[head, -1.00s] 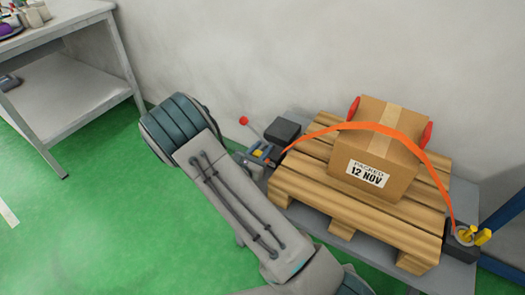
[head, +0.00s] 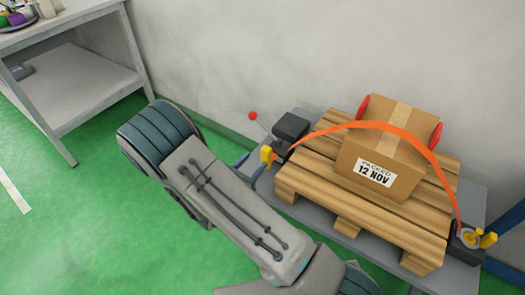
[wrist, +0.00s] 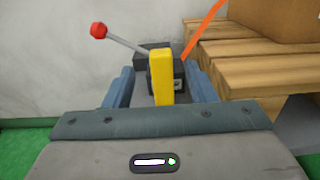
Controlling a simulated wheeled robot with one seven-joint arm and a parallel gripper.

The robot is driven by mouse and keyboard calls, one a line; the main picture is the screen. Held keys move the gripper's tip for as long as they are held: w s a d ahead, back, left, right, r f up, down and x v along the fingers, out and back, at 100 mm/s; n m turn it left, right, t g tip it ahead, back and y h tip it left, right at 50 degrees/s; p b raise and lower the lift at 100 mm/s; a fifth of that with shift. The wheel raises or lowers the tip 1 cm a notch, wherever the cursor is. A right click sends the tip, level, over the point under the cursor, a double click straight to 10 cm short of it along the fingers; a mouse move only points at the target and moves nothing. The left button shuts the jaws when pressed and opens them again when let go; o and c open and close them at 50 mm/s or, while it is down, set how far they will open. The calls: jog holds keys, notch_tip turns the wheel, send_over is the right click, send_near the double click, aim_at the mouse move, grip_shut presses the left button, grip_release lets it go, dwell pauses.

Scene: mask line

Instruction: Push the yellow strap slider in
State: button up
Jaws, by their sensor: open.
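The yellow slider (wrist: 160,76) stands upright in front of a dark block in the wrist view, and its lower end is hidden behind my gripper's body. It also shows in the head view (head: 266,154), at the left end of the orange strap (head: 385,127). My gripper (wrist: 162,92) is open, with one blue finger on each side of the slider and gaps between. In the head view my gripper (head: 252,166) is just left of and below the slider, partly hidden by my arm. I cannot tell whether anything touches the slider.
A dark block (head: 290,125) with a red-knobbed lever (head: 253,116) is behind the slider. The strap arches over a carton (head: 378,150) on a wooden pallet (head: 330,205). Another yellow-topped fitting (head: 486,240) is at right. The wall is close behind; a grey bench (head: 105,90) is at left.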

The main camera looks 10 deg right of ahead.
jog(key=v, duration=0.3)
jog(key=shift+s+a, duration=0.25)
jog(key=shift+s, duration=0.05)
jog(key=s+d+r+m+g+y+p, duration=0.1)
jog(key=s+d+r+m+g+p, duration=0.35)
jog(key=d+r+m+g, duration=0.3)
jog(key=s+d+r+m+g+y+p, duration=0.1)
jog(key=s+d+r+m+g+p, duration=0.4)
jog(key=r+m, duration=0.45)
jog(key=s+a+r+m+t+y+p, duration=0.1)
jog(key=s+r+m+y+p, duration=0.3)
jog(key=r, duration=0.6)
jog(key=s+a+r+m+t+y+p, duration=0.1)
jog(key=s+r+m+y+p, duration=0.3)
jog(key=r, duration=0.7)
jog(key=m+y+p, duration=0.1)
jog(key=m+y, duration=0.1)
jog(key=shift+s+a+y, duration=0.2)
jog(key=shift+a+y, duration=0.1)
jog(key=shift+y, duration=0.1)
